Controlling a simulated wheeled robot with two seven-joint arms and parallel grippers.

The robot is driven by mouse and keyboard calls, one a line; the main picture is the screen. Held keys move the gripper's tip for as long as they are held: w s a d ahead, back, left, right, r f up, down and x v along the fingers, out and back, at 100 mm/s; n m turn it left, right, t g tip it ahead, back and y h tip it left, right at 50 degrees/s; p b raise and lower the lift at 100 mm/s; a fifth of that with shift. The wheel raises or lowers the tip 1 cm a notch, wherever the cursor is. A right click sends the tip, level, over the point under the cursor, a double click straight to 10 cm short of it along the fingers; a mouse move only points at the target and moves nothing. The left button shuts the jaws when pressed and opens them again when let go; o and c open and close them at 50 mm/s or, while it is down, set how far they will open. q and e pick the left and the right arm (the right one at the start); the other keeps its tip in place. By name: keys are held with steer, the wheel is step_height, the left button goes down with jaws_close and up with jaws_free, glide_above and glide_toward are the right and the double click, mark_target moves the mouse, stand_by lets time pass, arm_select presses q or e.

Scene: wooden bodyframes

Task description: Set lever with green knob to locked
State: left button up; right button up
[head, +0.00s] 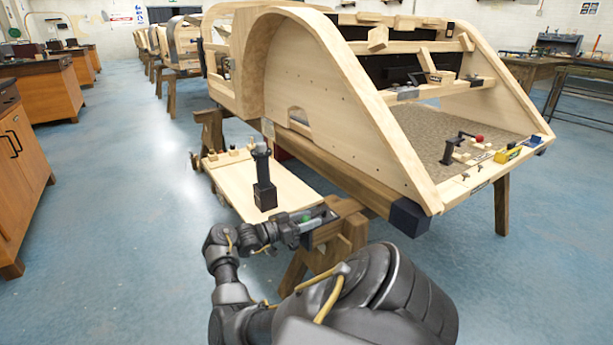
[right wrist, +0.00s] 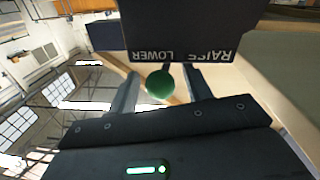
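The green knob (right wrist: 160,85) sits between the two fingers of my right gripper (right wrist: 163,88) in the right wrist view, with a gap on both sides. Its short dark stem runs toward a dark panel (right wrist: 190,30) lettered RAISE and LOWER, upside down in this view. In the head view the green knob (head: 306,217) is a small spot, partly covered by my right gripper (head: 314,222), beside a wooden trestle. My right gripper is open around the knob. The lever's exact setting cannot be told. My left gripper is not in view.
A wooden bodyframe (head: 330,100) rises just behind the trestle (head: 345,222). A red-knobbed lever (head: 478,138) is on the frame's floor.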

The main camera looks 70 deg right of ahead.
steer(key=shift+a, duration=0.1)
steer(key=v, duration=1.1)
